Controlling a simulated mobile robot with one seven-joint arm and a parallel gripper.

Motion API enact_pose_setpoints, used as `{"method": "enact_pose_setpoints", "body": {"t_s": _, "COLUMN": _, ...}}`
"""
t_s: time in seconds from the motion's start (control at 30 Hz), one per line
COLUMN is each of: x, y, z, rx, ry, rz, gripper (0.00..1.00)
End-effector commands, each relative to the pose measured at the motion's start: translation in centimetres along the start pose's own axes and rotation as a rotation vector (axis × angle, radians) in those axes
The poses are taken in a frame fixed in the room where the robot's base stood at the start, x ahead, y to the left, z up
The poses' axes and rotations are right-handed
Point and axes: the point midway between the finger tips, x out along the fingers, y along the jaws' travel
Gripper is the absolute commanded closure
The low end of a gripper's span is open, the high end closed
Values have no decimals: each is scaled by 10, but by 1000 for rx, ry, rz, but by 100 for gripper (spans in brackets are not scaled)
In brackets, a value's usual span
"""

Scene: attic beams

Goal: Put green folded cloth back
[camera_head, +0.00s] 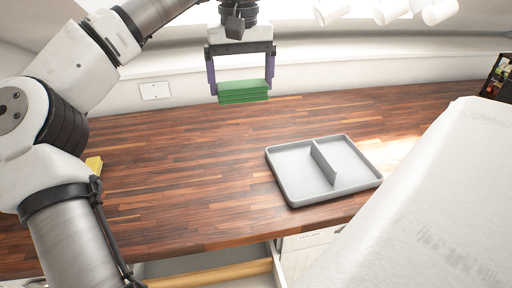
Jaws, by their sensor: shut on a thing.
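The green folded cloth (243,92) is a flat layered stack held in the air above the back part of the wooden countertop. My gripper (241,84) is shut on it, with one purple finger at each end of the cloth. A grey tray (277,181) with a divider across its middle lies on the counter, to the right of and nearer than the cloth. Both tray compartments look empty.
A yellow object (94,164) lies on the counter at the left, partly hidden by my arm. An open drawer (215,268) shows below the counter's front edge. A large white surface (430,200) fills the right foreground. The middle of the wooden countertop (190,165) is clear.

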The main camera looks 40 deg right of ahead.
Motion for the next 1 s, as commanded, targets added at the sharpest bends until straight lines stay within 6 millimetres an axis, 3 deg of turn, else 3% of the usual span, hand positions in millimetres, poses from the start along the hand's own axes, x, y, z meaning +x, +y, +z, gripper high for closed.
{"method": "enact_pose_setpoints", "body": {"t_s": 0.03, "x": 0, "y": 0, "z": 0, "rx": 0, "ry": 0, "rz": 0, "gripper": 31}}
{"method": "enact_pose_setpoints", "body": {"t_s": 0.1, "x": 34, "y": 0, "z": 0, "rx": 0, "ry": -1, "rz": 0, "gripper": 31}}
{"method": "enact_pose_setpoints", "body": {"t_s": 0.2, "x": 57, "y": 0, "z": 0, "rx": 0, "ry": 0, "rz": 0, "gripper": 31}}
{"method": "enact_pose_setpoints", "body": {"t_s": 0.4, "x": 89, "y": 0, "z": 0, "rx": 0, "ry": 0, "rz": 0, "gripper": 31}}
{"method": "enact_pose_setpoints", "body": {"t_s": 0.67, "x": 107, "y": 0, "z": 0, "rx": 0, "ry": -1, "rz": -1, "gripper": 31}}
{"method": "enact_pose_setpoints", "body": {"t_s": 0.77, "x": 125, "y": -1, "z": 0, "rx": 1, "ry": -2, "rz": -2, "gripper": 31}}
{"method": "enact_pose_setpoints", "body": {"t_s": 1.0, "x": 188, "y": -1, "z": 1, "rx": 2, "ry": -4, "rz": -1, "gripper": 31}}
